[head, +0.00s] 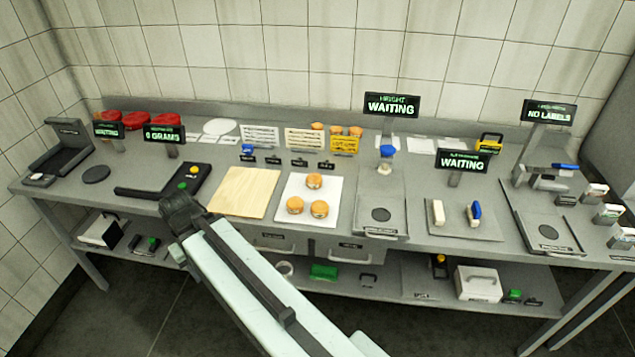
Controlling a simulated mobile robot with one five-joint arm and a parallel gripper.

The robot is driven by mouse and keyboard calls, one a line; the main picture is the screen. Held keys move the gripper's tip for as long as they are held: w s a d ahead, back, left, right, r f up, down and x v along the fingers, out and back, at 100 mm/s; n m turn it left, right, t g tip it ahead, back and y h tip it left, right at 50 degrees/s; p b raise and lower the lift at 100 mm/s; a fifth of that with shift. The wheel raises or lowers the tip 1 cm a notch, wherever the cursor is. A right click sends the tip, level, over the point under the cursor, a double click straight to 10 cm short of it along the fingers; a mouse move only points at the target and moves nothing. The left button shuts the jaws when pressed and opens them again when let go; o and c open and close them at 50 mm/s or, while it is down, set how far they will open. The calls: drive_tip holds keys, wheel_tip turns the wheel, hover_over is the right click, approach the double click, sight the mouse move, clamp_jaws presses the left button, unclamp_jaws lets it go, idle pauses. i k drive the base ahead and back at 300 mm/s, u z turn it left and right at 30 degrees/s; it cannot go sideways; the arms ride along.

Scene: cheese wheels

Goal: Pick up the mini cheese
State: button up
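Three small orange cheese wheels sit on a white board in the middle of the bench: one at the back (314,181), one front left (295,205) and one front right (319,208). More orange rounds (336,130) stand at the back of the bench, partly behind a yellow card. I cannot tell which is the mini cheese. My arm reaches up from the bottom, and its dark end, my gripper (180,212), is at the bench's front edge, left of the wooden board and apart from the cheeses. Its fingers are too unclear to show open or shut.
A bare wooden board (244,192) lies left of the white board (334,196). A dark scale (165,182) is behind my gripper. Right of the cheeses stand a height station (380,215) and a tray (465,218) with blocks. Red rounds (135,121) sit back left.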

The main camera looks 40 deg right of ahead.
sight(314, 181)
drive_tip(key=z, duration=0.05)
drive_tip(key=i, duration=1)
drive_tip(key=u, duration=0.05)
